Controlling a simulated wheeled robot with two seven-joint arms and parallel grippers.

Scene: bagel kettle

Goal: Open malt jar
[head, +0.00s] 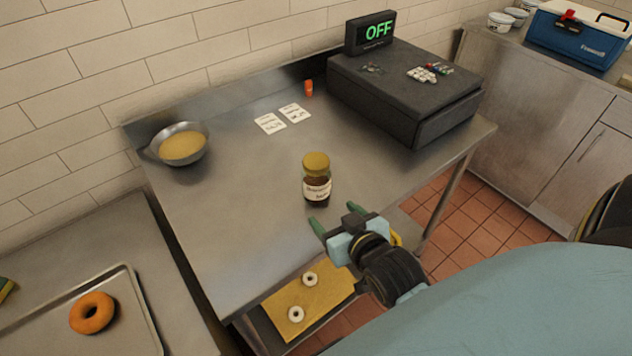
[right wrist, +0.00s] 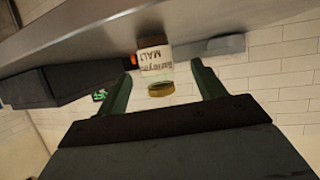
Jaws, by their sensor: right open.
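The malt jar (head: 317,187) stands upright on the steel table (head: 235,215), with dark contents, a white label and a gold lid (head: 316,161) on top. My right gripper (head: 334,219) is open at the table's front edge, just in front of the jar, with its green fingers pointing toward it. In the right wrist view, which is upside down, the jar (right wrist: 155,62) shows its "MALT" label between the two open fingers (right wrist: 160,85), seemingly a little beyond their tips. Its gold lid (right wrist: 161,89) is on. My left gripper is not in view.
A dark cash register (head: 405,90) fills the back right. The table left of the jar is clear.

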